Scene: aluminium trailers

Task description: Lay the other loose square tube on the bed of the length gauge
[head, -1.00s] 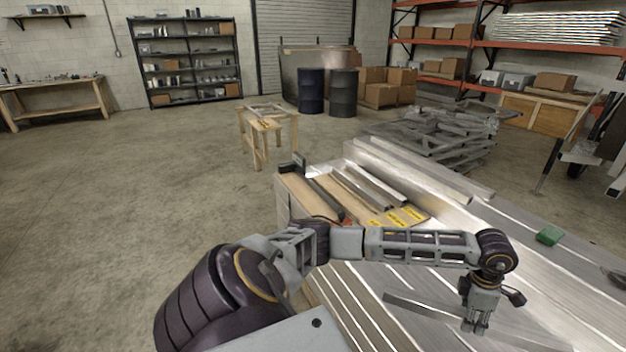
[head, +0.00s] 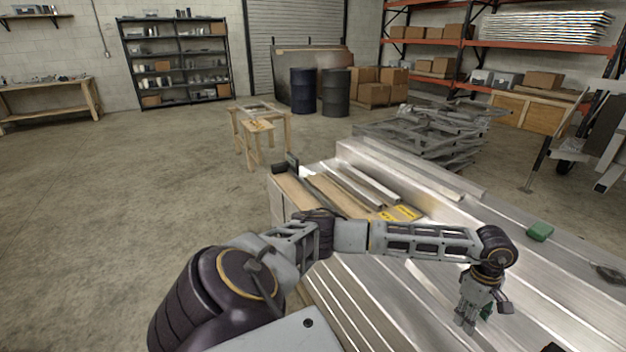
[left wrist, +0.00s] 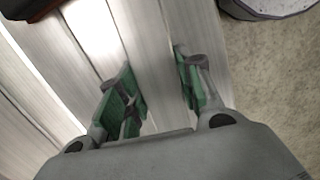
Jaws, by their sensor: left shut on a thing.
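My left gripper (head: 466,322) is low over the silvery trailer deck, pointing down. In the left wrist view its green-padded fingers (left wrist: 158,92) stand on both sides of a grey metal strip (left wrist: 155,60), which looks like a square tube. It blends with the deck, and its ends cannot be made out. The length gauge (head: 295,190) is at the deck's far left end, a wooden board with a dark stop and yellow labels. Light metal tubes (head: 374,181) lie side by side at it.
A green block (head: 540,231) and a dark item (head: 609,273) lie on the deck at right. A wooden stand (head: 258,130) and stacked grey frames (head: 425,135) are beyond. Open concrete floor (head: 130,190) lies at left.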

